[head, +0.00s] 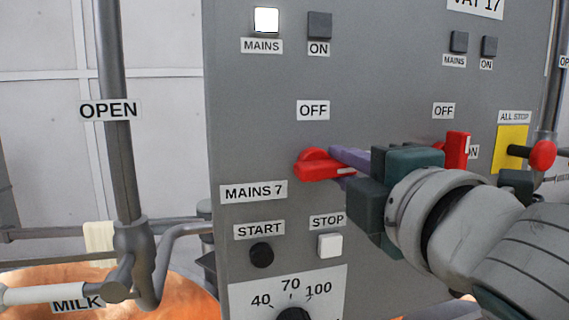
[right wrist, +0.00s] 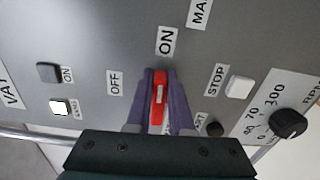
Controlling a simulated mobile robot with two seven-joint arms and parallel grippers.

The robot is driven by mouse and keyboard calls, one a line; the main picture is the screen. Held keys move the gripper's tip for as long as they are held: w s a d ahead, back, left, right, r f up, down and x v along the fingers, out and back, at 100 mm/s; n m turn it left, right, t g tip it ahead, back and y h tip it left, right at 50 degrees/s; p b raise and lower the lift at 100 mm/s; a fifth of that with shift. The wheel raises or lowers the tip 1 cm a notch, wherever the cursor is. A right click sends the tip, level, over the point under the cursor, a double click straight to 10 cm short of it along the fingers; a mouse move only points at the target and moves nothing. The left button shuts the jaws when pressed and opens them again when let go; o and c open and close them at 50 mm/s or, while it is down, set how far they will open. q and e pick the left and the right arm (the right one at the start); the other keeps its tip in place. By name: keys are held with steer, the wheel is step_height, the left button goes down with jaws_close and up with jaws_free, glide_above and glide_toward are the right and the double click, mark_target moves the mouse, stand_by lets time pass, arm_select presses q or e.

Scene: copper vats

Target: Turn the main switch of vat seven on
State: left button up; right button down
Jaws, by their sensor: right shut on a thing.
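The red main switch of vat seven (head: 313,168) is on the grey panel (head: 235,110) beside the label MAINS 7 (head: 252,192), below OFF (head: 313,110). Its white mark points right in the head view. In the right wrist view the red handle (right wrist: 159,95) points up at the ON label (right wrist: 165,41), with OFF (right wrist: 114,82) to its left. My right gripper (head: 350,162) is shut on this handle, its purple fingers on both sides. The gripper hides the ON label in the head view. The MAINS lamp (head: 266,20) is lit white; the ON lamp (head: 319,25) is dark. My left gripper is not in view.
A second red switch (head: 458,150), under its own OFF label, stands upright close beyond my right gripper. A red knob (head: 542,155) by a yellow ALL STOP plate is farther right. START (head: 262,255) and STOP (head: 330,245) buttons sit below. Grey pipes (head: 120,165) stand left.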

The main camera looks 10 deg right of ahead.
steer(key=shift+a+f+m+y, duration=0.1)
steer(key=shift+a+m+y, duration=0.2)
steer(key=shift+a, duration=0.15)
steer(key=c, duration=0.8)
jaws_free()
steer(key=shift+s, duration=0.1)
steer(key=shift+s+d, duration=0.1)
steer(key=shift+s, duration=0.15)
steer(key=s+b, duration=0.1)
steer(key=s, duration=0.8)
steer(key=shift+s+b, duration=0.2)
steer(key=shift+b, duration=0.2)
steer(key=shift+d, duration=0.1)
